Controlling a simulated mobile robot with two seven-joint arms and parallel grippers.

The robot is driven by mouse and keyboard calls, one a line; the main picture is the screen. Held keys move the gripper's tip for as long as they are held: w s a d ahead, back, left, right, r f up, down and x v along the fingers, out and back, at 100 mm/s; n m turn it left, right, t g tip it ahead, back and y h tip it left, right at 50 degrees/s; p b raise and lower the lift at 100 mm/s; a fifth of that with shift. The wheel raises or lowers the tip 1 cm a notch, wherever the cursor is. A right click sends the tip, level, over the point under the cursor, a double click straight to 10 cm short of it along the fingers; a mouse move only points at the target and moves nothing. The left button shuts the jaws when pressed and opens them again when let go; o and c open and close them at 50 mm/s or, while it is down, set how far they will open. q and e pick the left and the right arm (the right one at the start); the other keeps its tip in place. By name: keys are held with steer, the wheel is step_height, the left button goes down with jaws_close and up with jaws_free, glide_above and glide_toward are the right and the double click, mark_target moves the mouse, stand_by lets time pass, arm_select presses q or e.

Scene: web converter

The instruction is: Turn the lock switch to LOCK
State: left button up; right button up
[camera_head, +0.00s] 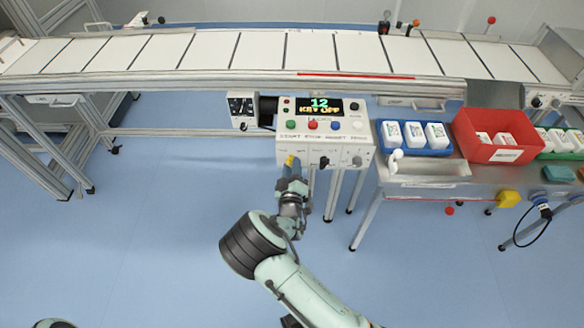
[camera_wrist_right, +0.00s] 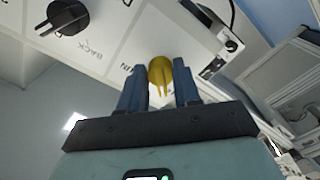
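The control box (camera_head: 318,110) stands in front of the conveyor, its display (camera_head: 318,107) reading "12" and "KEY OFF". Its lower front carries a yellow knob (camera_head: 290,161) at left, a black knob (camera_head: 324,162) in the middle and a grey switch (camera_head: 357,160) at right. The small labels do not show which is the lock switch. My right gripper (camera_head: 291,170) is at the yellow knob. In the right wrist view, the yellow knob (camera_wrist_right: 160,75) lies between the two blue fingers, with narrow gaps beside its handle. The left gripper is out of view.
The conveyor (camera_head: 260,50) runs behind the box. A side table at right holds a blue tray (camera_head: 420,150) with white packs and a red bin (camera_head: 495,150). A black knob (camera_wrist_right: 68,18) is near the wrist view's upper left. The floor in front is clear.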

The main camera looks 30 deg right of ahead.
steer(key=o, duration=0.3)
steer(key=v, duration=1.3)
steer(key=shift+s+a, duration=0.1)
steer(key=shift+s, duration=0.15)
steer(key=shift+f, duration=0.1)
